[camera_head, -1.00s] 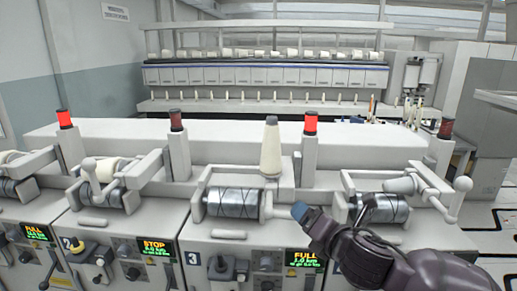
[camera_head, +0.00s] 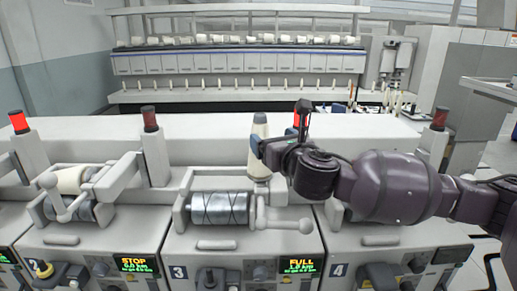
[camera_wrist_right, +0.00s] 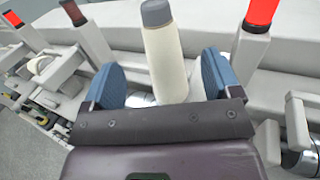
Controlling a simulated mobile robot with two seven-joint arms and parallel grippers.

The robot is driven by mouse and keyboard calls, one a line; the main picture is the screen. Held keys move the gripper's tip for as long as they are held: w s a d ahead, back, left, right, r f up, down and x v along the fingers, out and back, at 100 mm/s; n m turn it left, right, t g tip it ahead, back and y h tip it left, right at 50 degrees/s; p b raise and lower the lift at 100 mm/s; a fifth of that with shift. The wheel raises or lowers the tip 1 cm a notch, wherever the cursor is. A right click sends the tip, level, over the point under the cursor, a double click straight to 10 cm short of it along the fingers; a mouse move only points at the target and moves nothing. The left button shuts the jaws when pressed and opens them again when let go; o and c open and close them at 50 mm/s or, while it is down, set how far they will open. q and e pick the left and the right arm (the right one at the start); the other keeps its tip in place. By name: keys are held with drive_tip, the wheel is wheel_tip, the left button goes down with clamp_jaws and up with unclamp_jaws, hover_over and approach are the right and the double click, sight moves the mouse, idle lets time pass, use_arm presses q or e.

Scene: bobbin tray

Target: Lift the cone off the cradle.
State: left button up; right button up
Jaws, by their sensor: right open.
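The cone (camera_head: 259,165) is cream with a grey top. It stands upright behind the metal drum (camera_head: 218,208) of unit 3, close to the cradle frame (camera_head: 182,200). My right gripper (camera_head: 280,142) reaches in from the right at the cone's height. In the right wrist view, its two blue finger pads (camera_wrist_right: 162,74) are open, one on each side of the cone (camera_wrist_right: 164,55), with gaps visible. The cone's lower end is hidden there by the gripper body. What it rests on is unclear. My left gripper is not in view.
A red lamp post (camera_head: 299,121) stands just right of the cone, partly behind my gripper. Another post (camera_head: 151,140) stands left. A cradle handle (camera_head: 303,227) juts out right of the drum. A long white ledge (camera_head: 210,130) runs behind.

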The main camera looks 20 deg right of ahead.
sight(263, 132)
drive_tip(key=shift+w+a+f, duration=0.1)
drive_tip(key=shift+w+a, duration=0.1)
drive_tip(key=shift+w, duration=1.55)
drive_tip(key=shift+w+a+f, duration=0.1)
drive_tip(key=shift+w+a, duration=0.1)
drive_tip(key=shift+w, duration=1.5)
drive_tip(key=c, duration=1.2)
drive_tip(key=shift+r, duration=0.1)
drive_tip(key=shift+c, duration=0.2)
